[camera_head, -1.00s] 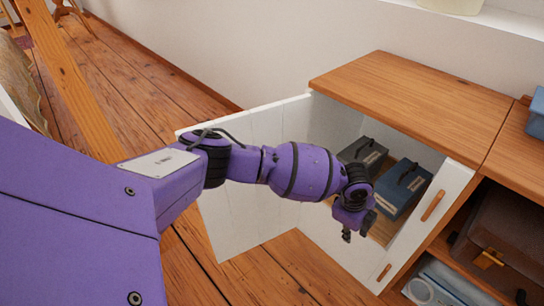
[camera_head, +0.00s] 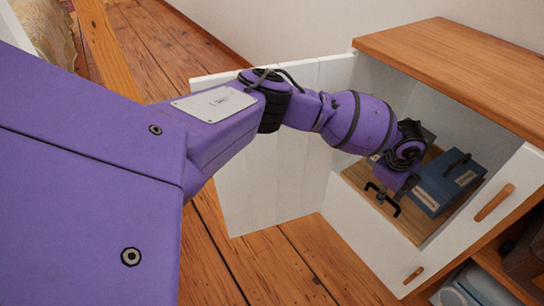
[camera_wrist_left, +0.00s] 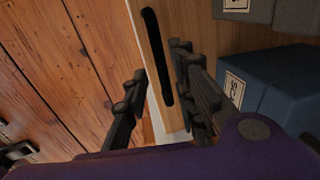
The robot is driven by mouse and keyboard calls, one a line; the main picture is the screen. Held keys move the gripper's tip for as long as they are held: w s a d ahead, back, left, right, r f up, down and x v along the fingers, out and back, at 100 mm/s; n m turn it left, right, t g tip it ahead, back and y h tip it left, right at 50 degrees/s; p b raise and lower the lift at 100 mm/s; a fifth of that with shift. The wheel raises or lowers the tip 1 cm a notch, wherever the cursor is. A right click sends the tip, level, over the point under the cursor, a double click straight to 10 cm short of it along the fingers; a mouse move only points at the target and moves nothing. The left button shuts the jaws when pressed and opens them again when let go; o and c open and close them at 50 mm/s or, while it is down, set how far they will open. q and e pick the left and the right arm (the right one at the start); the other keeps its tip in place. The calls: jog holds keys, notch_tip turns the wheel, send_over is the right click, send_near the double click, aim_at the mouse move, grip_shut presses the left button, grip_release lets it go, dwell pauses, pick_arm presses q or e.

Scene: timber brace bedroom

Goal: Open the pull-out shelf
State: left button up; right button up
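The pull-out shelf (camera_head: 357,176) is a light wooden board low inside the white cabinet, behind an open door. My left gripper (camera_head: 383,199) is at the shelf's front edge. In the wrist view the left gripper (camera_wrist_left: 165,92) is open, with one finger out in front of the edge and the others over the board. Contact with the edge cannot be told. My right gripper is out of view.
A blue box (camera_head: 450,182) and a dark grey box stand on the shelf, close to my gripper. The white door (camera_head: 290,175) stands open beneath my left arm. Another white door with wooden handles (camera_head: 494,203) is at right. Plank floor lies in front.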

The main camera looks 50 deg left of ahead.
pick_arm(q)
jog(key=shift+w, duration=0.1)
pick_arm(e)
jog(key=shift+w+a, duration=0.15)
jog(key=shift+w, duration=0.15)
pick_arm(q)
jog(key=c, duration=0.6)
grip_shut()
jog(key=s+p, duration=2.3)
jog(key=s, duration=0.6)
jog(key=shift+a, duration=0.45)
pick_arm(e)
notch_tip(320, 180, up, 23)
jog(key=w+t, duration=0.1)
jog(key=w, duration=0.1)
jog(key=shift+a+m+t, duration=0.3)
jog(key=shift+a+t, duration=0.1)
pick_arm(q)
jog(key=shift+f, duration=0.1)
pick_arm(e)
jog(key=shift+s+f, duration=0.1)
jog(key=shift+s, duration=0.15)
